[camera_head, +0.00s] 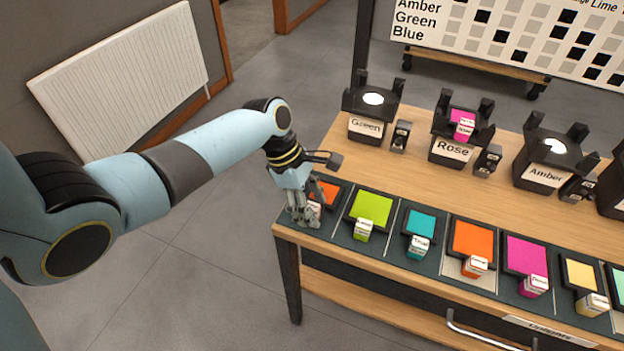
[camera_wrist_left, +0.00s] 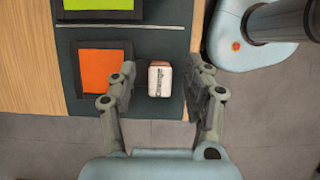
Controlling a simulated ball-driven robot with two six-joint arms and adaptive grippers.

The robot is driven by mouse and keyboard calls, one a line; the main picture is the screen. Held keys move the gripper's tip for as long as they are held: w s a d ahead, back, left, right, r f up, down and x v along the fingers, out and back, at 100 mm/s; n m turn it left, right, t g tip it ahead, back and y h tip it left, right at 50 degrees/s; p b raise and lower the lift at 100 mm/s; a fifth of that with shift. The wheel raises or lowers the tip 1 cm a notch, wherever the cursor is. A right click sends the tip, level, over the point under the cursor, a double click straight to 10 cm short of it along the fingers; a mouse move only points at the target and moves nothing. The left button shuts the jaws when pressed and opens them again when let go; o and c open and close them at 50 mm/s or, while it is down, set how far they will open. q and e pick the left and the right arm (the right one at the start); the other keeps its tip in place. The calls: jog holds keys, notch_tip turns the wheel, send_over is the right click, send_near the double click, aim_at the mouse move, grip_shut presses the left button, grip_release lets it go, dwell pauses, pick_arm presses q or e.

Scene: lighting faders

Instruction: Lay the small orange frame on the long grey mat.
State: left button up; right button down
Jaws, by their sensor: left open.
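A small orange frame (camera_head: 328,190) with a black border and a white label tab lies at the left end of the long dark grey mat (camera_head: 341,222). It also shows in the left wrist view (camera_wrist_left: 103,69), its tab pointing to the right there. My left gripper (camera_head: 304,219) is above this end of the mat, with its fingers open. In the left wrist view the white tab (camera_wrist_left: 160,79) shows between the two fingers, and I see no clear contact. A larger orange frame (camera_head: 473,239) lies further right on a pale patch. My right gripper is not in view.
Lime (camera_head: 373,208), teal (camera_head: 421,222), magenta (camera_head: 526,255) and yellow (camera_head: 580,273) frames lie along the mat. Black holders labelled Green (camera_head: 367,127), Rose (camera_head: 451,150) and Amber (camera_head: 543,176) stand behind. Bare wooden top (camera_head: 400,178) lies between. The table's left edge is close to my gripper.

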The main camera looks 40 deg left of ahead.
pick_arm(q)
jog(key=shift+a+r, duration=0.1)
jog(key=shift+r, duration=0.05)
jog(key=d+r+p+v, duration=0.1)
jog(key=d+p+v, duration=0.1)
jog(key=p+v, duration=0.8)
jog(key=v, duration=0.7)
jog(key=shift+w+r, duration=0.3)
jog(key=shift+r, duration=0.2)
